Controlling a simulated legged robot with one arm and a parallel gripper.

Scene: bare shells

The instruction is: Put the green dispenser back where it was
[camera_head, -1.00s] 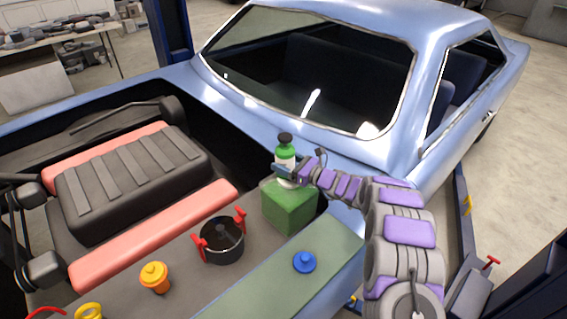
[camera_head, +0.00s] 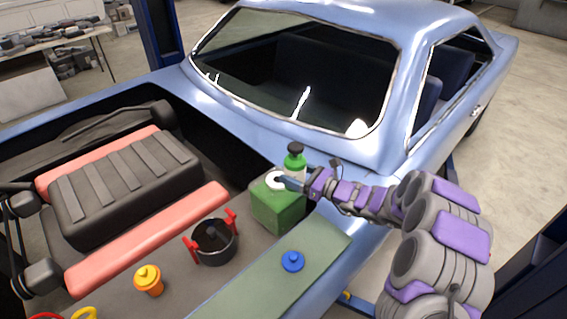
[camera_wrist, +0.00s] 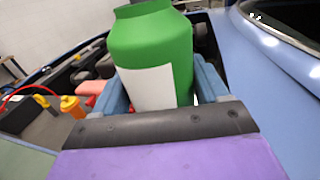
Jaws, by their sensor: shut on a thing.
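The green dispenser (camera_head: 294,160) is a green bottle with a black cap and a white label. My gripper (camera_head: 290,181) is shut on it and holds it upright at the back right of the green box (camera_head: 278,210). The wrist view shows the green dispenser (camera_wrist: 152,50) between the two blue fingers of my gripper (camera_wrist: 165,95), its base hidden by the wrist. I cannot tell whether the bottle's base touches anything.
A black pot with red handles (camera_head: 212,243), an orange bottle (camera_head: 148,280) and a blue knob-like piece (camera_head: 292,261) stand nearby. A black engine cover (camera_head: 125,175) lies left between red strips. The blue car's windshield (camera_head: 290,75) rises behind. The green-grey strip (camera_head: 255,290) is mostly clear.

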